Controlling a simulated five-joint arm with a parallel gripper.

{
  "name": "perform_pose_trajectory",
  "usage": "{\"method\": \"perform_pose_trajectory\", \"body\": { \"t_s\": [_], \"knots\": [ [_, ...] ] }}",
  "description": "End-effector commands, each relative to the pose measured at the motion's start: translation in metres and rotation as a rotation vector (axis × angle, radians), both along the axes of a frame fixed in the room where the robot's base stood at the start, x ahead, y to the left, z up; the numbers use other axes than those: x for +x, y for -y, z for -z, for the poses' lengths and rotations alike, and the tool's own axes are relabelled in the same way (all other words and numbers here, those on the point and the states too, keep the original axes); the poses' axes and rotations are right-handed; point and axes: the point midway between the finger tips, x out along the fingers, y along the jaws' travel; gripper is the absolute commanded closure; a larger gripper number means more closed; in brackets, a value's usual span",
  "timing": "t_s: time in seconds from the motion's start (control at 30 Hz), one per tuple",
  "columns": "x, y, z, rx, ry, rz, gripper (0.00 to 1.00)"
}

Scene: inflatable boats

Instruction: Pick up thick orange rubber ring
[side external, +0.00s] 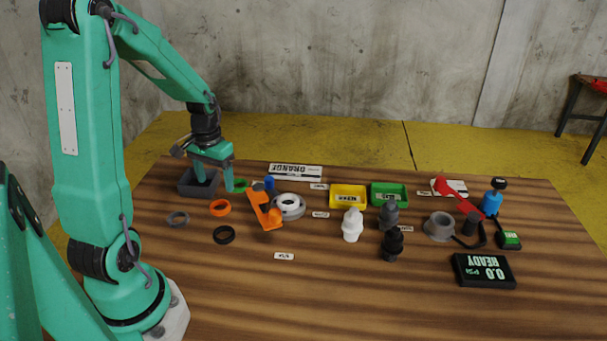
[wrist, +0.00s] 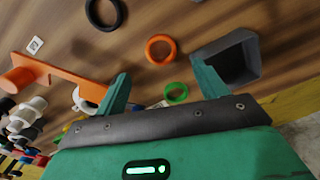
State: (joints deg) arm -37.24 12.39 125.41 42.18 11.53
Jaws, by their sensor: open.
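My gripper (side external: 214,185) is above the back left of the table, near the grey bin. In the wrist view its two green fingers (wrist: 160,82) are spread apart, with nothing held between them. A thin green ring (side external: 240,185) lies close to the right finger in the side view, and it shows between the fingers in the wrist view (wrist: 176,93).
A grey open bin (side external: 198,184) stands at the back left beside my gripper. The table's front left is clear.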

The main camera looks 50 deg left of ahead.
Motion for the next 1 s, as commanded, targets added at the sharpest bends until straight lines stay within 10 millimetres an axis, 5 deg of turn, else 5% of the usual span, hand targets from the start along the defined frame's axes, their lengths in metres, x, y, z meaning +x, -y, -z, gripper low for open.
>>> {"method": "perform_pose_trajectory", "body": {
  "t_s": [1.0],
  "knots": [
    [0.0,-0.001,0.041,-0.002,-0.002,-0.001,0.28]
  ]
}}
